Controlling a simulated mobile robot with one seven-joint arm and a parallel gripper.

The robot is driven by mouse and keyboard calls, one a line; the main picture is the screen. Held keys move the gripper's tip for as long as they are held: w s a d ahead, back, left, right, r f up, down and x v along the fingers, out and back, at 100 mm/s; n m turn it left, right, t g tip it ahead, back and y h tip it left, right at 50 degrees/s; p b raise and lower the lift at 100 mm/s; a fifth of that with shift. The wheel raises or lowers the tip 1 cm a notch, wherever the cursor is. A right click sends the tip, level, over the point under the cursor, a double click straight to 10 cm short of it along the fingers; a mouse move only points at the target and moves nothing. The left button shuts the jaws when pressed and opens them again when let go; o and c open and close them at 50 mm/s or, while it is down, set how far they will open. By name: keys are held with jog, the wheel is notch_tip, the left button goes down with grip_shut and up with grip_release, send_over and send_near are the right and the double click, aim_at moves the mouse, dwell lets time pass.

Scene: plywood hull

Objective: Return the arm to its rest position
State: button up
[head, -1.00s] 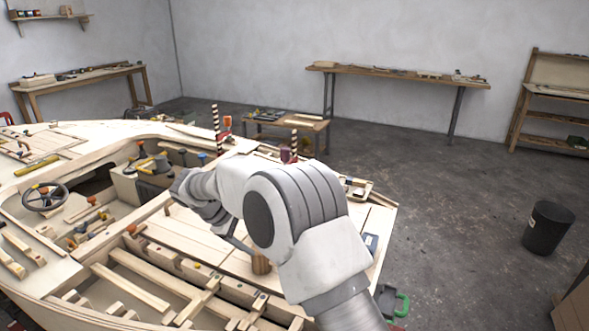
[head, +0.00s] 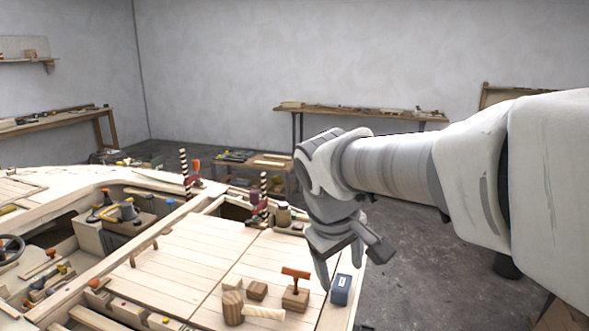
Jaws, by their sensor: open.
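My arm (head: 400,170) reaches in from the right side of the head view, with its forearm roughly level. My gripper (head: 348,268) hangs at the end of the arm, pointing down over the right edge of the plywood hull's deck (head: 190,258). Its fingers are apart and nothing shows between them. A blue box (head: 341,290) sits on the deck just below and beside the fingers. The arm hides part of the floor and the back wall.
On the deck near my gripper are a block with an orange handle (head: 295,290), a wooden cylinder (head: 232,308) and small wood blocks (head: 257,291). Striped posts (head: 184,172) and a jar (head: 283,214) stand farther back. A long bench (head: 360,114) lines the back wall.

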jog(key=s+d+f+m+t+y, duration=0.1)
jog(key=s+d+m, duration=0.2)
jog(key=s, duration=0.4)
jog(key=s+d+m+y, duration=0.1)
jog(key=s+d+m, duration=0.2)
jog(key=s, duration=0.5)
jog(key=shift+d+f+t, duration=0.2)
jog(key=shift+f+t, duration=0.2)
